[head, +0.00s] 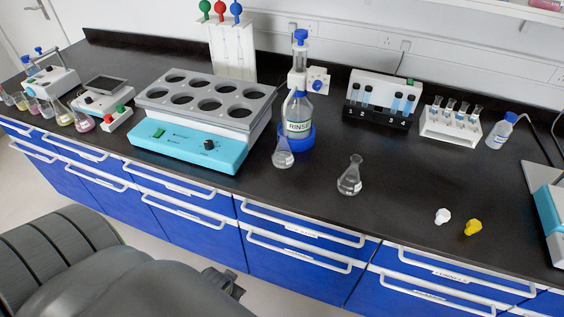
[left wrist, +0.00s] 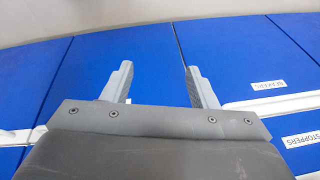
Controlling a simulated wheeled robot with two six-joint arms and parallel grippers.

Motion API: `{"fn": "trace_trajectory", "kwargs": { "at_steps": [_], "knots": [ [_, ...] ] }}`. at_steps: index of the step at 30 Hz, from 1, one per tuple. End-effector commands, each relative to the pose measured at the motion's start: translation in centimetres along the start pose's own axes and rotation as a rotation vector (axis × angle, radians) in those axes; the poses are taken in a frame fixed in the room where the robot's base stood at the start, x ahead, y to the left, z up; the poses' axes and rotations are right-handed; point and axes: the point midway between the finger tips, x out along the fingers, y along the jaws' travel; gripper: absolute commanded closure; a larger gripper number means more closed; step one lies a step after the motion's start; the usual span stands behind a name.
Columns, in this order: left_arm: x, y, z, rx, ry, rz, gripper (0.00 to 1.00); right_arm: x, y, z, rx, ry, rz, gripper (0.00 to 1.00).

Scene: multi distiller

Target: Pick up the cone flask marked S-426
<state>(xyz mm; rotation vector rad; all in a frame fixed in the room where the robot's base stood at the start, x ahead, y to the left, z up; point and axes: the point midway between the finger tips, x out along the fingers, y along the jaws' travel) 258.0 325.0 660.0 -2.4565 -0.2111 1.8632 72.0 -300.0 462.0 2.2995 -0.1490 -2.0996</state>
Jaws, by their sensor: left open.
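More small flasks with coloured liquid (head: 64,114) stand at the far left. Their labels are too small to read, so I cannot tell which is S-426. My left gripper (head: 226,284) is low in front of the blue drawers, below the bench top and apart from all flasks. In the left wrist view its jaws (left wrist: 159,72) are open and empty, facing the drawer fronts. My right gripper is not visible.
Tube racks (head: 378,120) stand behind right. White (head: 442,216) and yellow (head: 473,227) stoppers lie near the front right. Drawer handles (head: 305,233) protrude along the front.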

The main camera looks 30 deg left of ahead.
Motion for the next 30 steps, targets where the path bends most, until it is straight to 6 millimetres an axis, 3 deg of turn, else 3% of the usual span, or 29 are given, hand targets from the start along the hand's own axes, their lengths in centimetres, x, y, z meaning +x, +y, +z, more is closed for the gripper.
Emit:
{"fn": "trace_trajectory", "kwargs": {
  "at_steps": [2, 6, 9, 12, 16, 18, 21, 30],
  "knots": [
    [-2.7, -0.9, -4.4, -0.013, 0.093, -0.021, 0.47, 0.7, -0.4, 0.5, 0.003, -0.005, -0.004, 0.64],
    [-9.7, -3.1, -15.6, -0.078, 0.383, -0.063, 0.47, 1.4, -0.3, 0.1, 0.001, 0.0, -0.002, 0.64],
    [-15.0, -3.9, -21.3, -0.126, 0.573, -0.066, 0.47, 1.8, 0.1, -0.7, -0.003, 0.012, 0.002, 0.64],
    [-19.7, -4.3, -25.2, -0.163, 0.73, -0.054, 0.47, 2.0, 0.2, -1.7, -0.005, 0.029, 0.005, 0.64],
    [-24.3, -4.4, -28.4, -0.195, 0.879, -0.029, 0.47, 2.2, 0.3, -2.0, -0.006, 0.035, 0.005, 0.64],
    [-25.4, -4.4, -29.4, -0.203, 0.919, -0.021, 0.47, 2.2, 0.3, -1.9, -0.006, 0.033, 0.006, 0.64],
    [-25.6, -4.5, -30.4, -0.21, 0.937, -0.016, 0.47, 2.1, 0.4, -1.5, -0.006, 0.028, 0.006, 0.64],
    [-22.5, -5.0, -34.3, -0.209, 0.933, -0.016, 0.47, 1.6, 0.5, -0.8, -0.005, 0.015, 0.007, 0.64]
  ]
}}
